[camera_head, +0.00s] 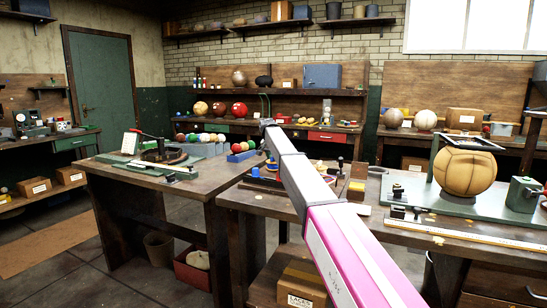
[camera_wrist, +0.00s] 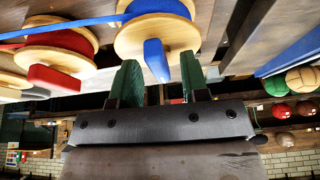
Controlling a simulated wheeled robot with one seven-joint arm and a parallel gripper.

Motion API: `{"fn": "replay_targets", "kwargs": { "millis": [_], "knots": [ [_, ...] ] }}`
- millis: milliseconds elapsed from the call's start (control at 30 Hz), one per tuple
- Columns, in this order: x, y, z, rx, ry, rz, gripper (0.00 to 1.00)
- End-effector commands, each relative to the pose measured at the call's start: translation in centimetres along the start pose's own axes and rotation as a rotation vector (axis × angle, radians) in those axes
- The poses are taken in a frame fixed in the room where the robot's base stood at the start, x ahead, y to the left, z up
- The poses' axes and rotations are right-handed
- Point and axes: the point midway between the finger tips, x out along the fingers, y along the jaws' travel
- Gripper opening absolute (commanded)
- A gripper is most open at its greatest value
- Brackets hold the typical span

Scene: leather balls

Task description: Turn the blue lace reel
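The blue lace reel (camera_wrist: 152,10) has round wooden flanges, blue lace and a blue handle (camera_wrist: 155,60), at the top middle of the wrist view. A strand of blue lace runs off to the left. My gripper (camera_wrist: 160,78) shows two green fingers, apart and empty. The blue handle appears between the fingertips, with a gap on both sides; I cannot tell its exact depth between them. No contact is visible. In the head view my arm crosses the workbench and I cannot make out the reel or the fingers clearly.
A red lace reel (camera_wrist: 62,45) with a red handle stands close left of the blue one in the wrist view. The workbench (camera_head: 345,225) carries a leather ball (camera_head: 465,172) in a green stand at the right. A second table (camera_head: 130,180) stands to the left.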

Motion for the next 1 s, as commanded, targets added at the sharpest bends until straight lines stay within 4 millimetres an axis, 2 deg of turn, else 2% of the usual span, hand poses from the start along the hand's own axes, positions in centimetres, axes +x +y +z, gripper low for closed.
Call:
{"fn": "replay_targets", "kwargs": {
  "millis": [133,267,700,833,1000],
  "knots": [
    [-0.2,0.0,0.0,-0.001,0.001,0.000,0.41],
    [-1.3,0.0,0.0,-0.001,0.001,-0.001,0.41],
    [-8.9,-0.1,0.0,-0.001,0.001,-0.001,0.41],
    [-10.2,0.0,0.0,0.000,0.001,0.000,0.41],
    [-10.8,0.0,0.0,0.000,0.000,0.000,0.41]
  ]
}}
